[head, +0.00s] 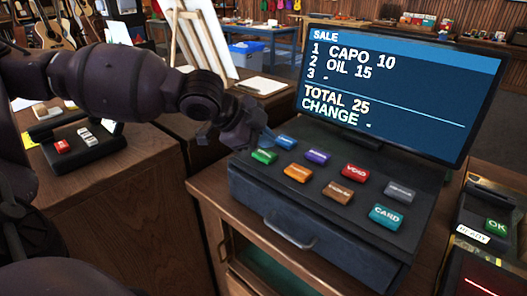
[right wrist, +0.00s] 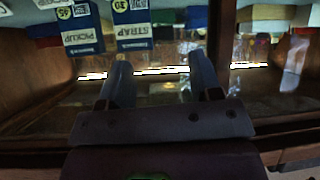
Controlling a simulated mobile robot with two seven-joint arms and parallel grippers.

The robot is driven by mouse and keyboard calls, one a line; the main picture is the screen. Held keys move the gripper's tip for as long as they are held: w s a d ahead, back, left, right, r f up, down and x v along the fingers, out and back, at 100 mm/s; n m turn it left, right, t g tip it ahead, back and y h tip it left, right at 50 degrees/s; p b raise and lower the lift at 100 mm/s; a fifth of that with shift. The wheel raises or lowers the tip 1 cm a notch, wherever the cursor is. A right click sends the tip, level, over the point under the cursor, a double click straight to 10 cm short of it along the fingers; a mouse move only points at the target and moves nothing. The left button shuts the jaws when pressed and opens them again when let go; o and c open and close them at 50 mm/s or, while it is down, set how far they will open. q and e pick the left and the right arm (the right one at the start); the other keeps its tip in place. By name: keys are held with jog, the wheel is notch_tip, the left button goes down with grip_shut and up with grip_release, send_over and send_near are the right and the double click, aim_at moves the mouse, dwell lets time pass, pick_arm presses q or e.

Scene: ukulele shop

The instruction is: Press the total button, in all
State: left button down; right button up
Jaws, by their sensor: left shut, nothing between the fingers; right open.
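The cash register (head: 265,190) is a dark box with several coloured buttons on its sloped top. The buttons include green (head: 264,157), blue (head: 285,143), purple (head: 318,157), red VOID (head: 355,173), orange (head: 298,173), brown (head: 338,192), grey (head: 399,191) and teal CARD (head: 386,217). Most labels are too small to read, so I cannot tell which is total. The screen (head: 400,90) reads CAPO 10, OIL 15, TOTAL 25, CHANGE -. My left gripper (head: 262,140) is shut and empty, close to the blue button; contact is unclear. My right gripper (right wrist: 161,75) is open and empty.
A card reader (head: 497,226) with a green OK key stands at the right. A small black device (head: 80,145) with a red key sits on the left counter (head: 110,200). In the right wrist view, PICKUP (right wrist: 82,38) and STRAP (right wrist: 132,30) tags show near a cabinet interior.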

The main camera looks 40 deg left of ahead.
aim_at(264, 155)
jog(key=shift+d, duration=0.1)
pick_arm(q)
jog(key=shift+r+p, duration=0.35)
jog(key=shift+r, duration=0.1)
jog(key=shift+r+p, duration=2.1)
jog(key=shift+p, duration=0.1)
jog(key=shift+f, duration=0.1)
pick_arm(e)
notch_tip(264, 155, up, 7)
jog(key=w, duration=0.1)
jog(key=shift+w+t, duration=0.25)
jog(key=shift+t, duration=0.15)
